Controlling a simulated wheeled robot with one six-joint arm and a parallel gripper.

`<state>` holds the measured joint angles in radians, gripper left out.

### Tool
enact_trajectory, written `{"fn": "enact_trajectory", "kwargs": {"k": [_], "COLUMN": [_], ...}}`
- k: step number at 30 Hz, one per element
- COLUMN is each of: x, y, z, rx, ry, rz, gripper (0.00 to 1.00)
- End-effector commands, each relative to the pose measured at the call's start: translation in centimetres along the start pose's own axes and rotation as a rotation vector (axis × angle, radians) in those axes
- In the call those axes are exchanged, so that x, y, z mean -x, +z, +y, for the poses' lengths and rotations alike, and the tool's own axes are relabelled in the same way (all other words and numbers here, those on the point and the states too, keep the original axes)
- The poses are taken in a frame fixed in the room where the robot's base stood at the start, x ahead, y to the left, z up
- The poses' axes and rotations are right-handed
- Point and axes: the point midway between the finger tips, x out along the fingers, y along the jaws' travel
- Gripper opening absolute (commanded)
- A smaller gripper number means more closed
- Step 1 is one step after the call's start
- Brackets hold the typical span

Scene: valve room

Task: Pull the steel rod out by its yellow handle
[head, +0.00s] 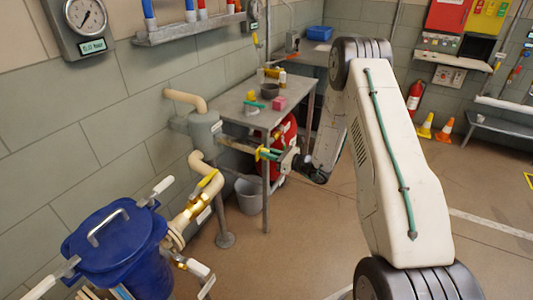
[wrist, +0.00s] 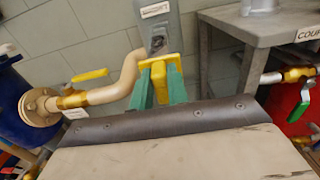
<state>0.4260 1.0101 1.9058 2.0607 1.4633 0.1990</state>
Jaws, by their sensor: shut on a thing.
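The yellow handle (wrist: 159,76) sits between the two green fingers of my gripper (wrist: 160,88) in the wrist view, and the fingers are shut on it. In the head view my gripper (head: 269,154) is at the handle, beside the grey upright housing (head: 205,128) on the pipework. A rod (head: 238,146) spans from the housing toward the handle. The housing (wrist: 160,28) with its dark opening is straight beyond the handle in the wrist view. The rod is mostly hidden there by the handle and fingers. I cannot tell how far it sits in the housing.
A grey table (head: 235,106) with small items stands behind my gripper. A cream pipe with a yellow lever (head: 207,178) and a blue vessel (head: 115,245) are at the left. A grey bucket (head: 248,196) stands below. Open floor (head: 320,230) lies between these and my arm.

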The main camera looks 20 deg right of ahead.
Motion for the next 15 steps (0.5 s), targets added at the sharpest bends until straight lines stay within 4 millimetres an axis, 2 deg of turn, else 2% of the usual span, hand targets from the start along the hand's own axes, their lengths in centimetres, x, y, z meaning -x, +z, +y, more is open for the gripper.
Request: {"fn": "enact_trajectory", "kwargs": {"k": [3, 4, 6, 15], "x": [0.02, 0.01, 0.01, 0.11], "y": [-0.02, -0.02, -0.02, -0.01], "z": [-0.03, -0.03, -0.03, -0.05], "rx": [0.0, 0.0, 0.0, 0.0], "ry": [-0.001, -0.001, -0.001, -0.001], "rz": [0.0, 0.0, 0.0, 0.0], "gripper": [0.0, 0.19, 0.38, 0.38]}}
